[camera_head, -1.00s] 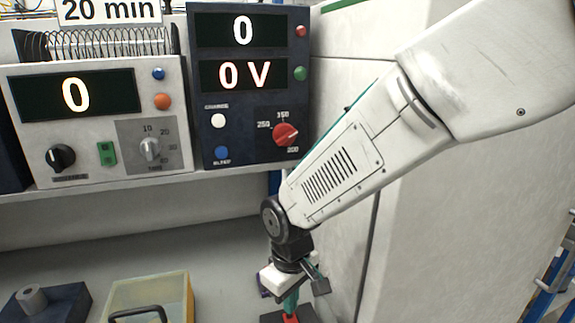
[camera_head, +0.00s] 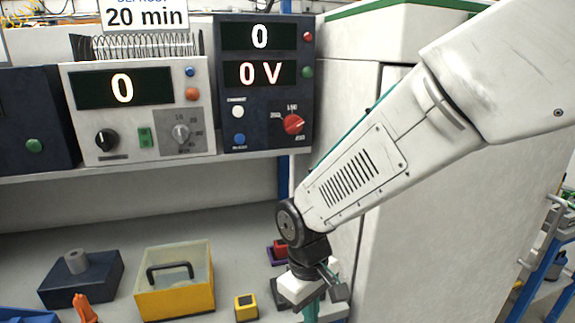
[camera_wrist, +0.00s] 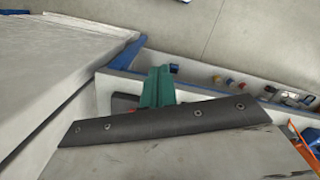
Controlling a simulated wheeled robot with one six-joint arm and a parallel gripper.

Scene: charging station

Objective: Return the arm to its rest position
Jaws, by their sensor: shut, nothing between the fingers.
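My white arm comes in from the upper right of the head view and bends down at a dark round joint. My gripper (camera_head: 311,311) hangs below that joint, over the right end of the bench. Its green fingers run off the bottom edge of the head view. In the wrist view the green fingers (camera_wrist: 157,87) are together with nothing between them. A dark plate with screws covers the lower part of that view.
A tall white cabinet (camera_head: 440,240) stands right beside my arm. The bench holds a yellow box (camera_head: 178,304) with a black handle, a dark blue block (camera_head: 95,285) and a small yellow block (camera_head: 246,307). The shelf above carries a white meter (camera_head: 85,140) and a dark voltage unit (camera_head: 232,115).

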